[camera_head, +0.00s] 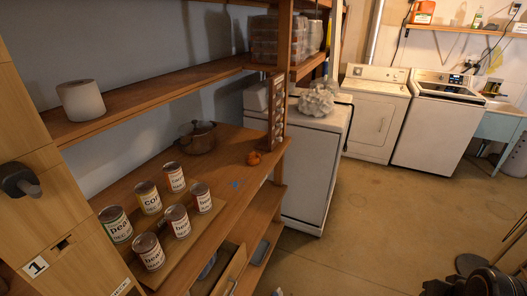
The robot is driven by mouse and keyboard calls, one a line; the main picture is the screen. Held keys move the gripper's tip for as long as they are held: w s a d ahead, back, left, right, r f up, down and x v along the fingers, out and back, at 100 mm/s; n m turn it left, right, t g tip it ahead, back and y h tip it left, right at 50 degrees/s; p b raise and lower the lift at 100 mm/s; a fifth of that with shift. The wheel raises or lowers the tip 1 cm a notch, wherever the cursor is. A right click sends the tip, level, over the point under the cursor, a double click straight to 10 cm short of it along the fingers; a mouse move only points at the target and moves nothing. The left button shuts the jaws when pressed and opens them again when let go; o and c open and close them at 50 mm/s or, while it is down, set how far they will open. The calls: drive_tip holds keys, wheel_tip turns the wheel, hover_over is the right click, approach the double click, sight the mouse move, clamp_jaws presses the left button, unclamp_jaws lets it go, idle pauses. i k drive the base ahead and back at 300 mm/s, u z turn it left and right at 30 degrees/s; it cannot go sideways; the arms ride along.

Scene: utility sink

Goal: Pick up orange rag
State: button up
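A small orange crumpled thing (254,158) lies on the wooden shelf (232,148) near its right end, close to the upright post. It may be the orange rag, but it is too small to tell for certain. No other orange cloth shows clearly. I cannot make out my gripper in this view.
Several labelled cans (177,221) stand at the shelf's front left, with a brown pot (198,137) behind. A paper roll (80,100) is on the upper shelf. White appliances (440,120) and a sink (500,122) stand beyond. Open floor (380,220) lies right; dark objects (488,282) are bottom right.

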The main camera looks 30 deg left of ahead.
sight(253, 159)
drive_tip(key=i, duration=2.95)
drive_tip(key=u, duration=3.55)
drive_tip(key=i, duration=0.5)
